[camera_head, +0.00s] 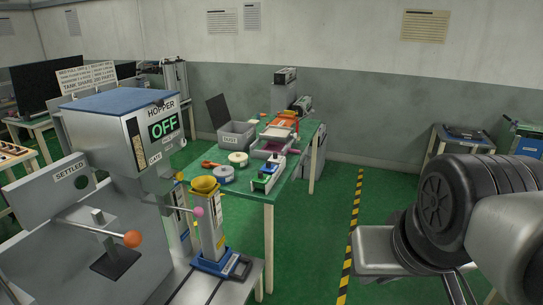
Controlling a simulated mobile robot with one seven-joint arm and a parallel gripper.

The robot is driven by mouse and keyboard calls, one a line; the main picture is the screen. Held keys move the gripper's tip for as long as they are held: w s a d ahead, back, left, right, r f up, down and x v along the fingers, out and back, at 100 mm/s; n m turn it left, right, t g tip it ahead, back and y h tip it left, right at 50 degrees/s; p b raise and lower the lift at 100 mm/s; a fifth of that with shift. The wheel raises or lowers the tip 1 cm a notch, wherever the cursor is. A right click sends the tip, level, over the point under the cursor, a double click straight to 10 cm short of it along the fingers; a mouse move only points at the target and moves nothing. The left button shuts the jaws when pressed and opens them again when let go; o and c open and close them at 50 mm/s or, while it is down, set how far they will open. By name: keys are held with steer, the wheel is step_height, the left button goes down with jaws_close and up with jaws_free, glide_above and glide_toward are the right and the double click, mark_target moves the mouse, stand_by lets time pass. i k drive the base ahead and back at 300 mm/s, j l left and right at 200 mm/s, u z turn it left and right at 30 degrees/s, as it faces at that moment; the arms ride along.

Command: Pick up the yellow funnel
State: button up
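The yellow funnel (204,185) is a small wide-mouthed cup. It sits upright on top of a grey column (210,228) with a blue foot, left of the picture's middle. A pink ball knob (198,211) stands just in front of the column's upper part. My arm fills the lower right of the picture, well apart from the funnel. The fingers of my gripper cannot be made out, so I see nothing of what they hold.
A grey hopper machine (115,125) reading OFF stands left of the funnel, with an orange-knobbed lever (132,239) in front. Behind the funnel, a green-topped table holds tape rolls (238,159), a grey bin (236,136) and tools. Green floor is clear right of the table, past a yellow-black stripe (352,225).

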mark_target(205, 184)
steer(key=i+l+z, duration=0.2)
steer(key=i+z, duration=0.15)
steer(key=i, duration=0.35)
steer(key=i+z, duration=0.4)
steer(key=i, duration=0.25)
steer(key=i+u, duration=0.4)
steer(key=i+l+u, duration=0.15)
steer(key=i+u, duration=0.15)
steer(key=u, duration=0.15)
steer(key=i+l+u, duration=0.25)
steer(key=u, duration=0.15)
steer(key=i+u, duration=0.3)
steer(key=u, duration=0.15)
steer(key=i+l+u, duration=0.15)
steer(key=i+u, duration=0.15)
steer(key=u, duration=0.15)
steer(key=i+l+u, duration=0.2)
steer(key=u, duration=0.25)
steer(key=i+l+u, duration=0.1)
steer(key=i, duration=0.1)
